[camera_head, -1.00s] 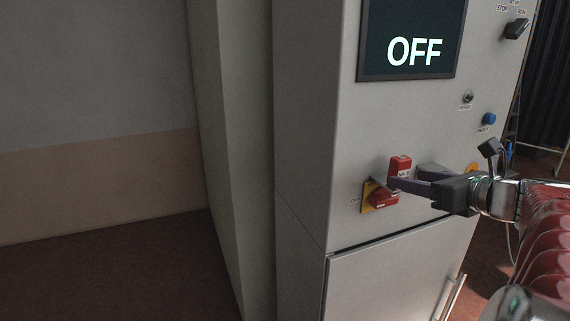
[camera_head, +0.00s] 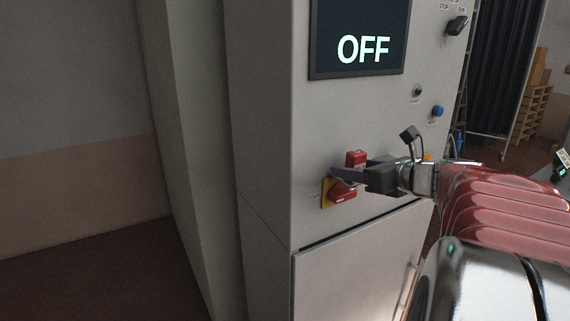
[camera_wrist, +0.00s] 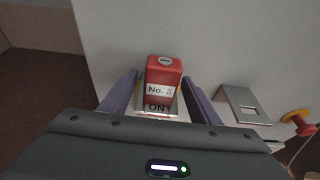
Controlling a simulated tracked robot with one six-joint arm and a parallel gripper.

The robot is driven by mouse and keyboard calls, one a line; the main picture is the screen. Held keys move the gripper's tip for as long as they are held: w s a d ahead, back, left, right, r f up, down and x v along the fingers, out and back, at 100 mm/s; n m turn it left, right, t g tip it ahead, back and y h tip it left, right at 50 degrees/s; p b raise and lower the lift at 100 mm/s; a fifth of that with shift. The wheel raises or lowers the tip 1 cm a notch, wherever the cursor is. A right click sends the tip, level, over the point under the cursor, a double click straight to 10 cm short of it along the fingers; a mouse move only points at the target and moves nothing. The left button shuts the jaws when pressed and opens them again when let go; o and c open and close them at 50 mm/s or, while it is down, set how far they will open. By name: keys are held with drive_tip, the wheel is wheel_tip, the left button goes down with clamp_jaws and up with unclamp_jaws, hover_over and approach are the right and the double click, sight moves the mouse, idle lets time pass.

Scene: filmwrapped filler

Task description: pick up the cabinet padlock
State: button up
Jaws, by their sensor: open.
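The red padlock (camera_wrist: 162,78), labelled "No. 5", is on the front of the grey cabinet (camera_head: 275,150). It also shows in the head view (camera_head: 356,157), just above the red rotary handle on its yellow plate (camera_head: 341,192). My gripper (camera_wrist: 160,84) is open, with one purple finger on each side of the padlock and a small gap visible on both sides. In the head view my gripper (camera_head: 354,170) reaches in from the right and partly covers the padlock's lower part. An "ON" marking shows just below the padlock in the wrist view; the shackle is not clearly visible.
A metal bracket (camera_wrist: 242,104) sits right of my gripper, with a red knob on yellow (camera_wrist: 299,121) beyond. A screen (camera_head: 360,38) reading OFF, a blue button (camera_head: 437,111) and a black switch (camera_head: 457,25) are higher up. Floor at left is clear.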

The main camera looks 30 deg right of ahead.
drive_tip(key=shift+c, duration=0.5)
drive_tip(key=c, duration=1.2)
drive_tip(key=shift+c, duration=0.2)
drive_tip(key=shift+r, duration=0.15)
wheel_tip(320, 180, up, 10)
drive_tip(key=shift+f, duration=0.1)
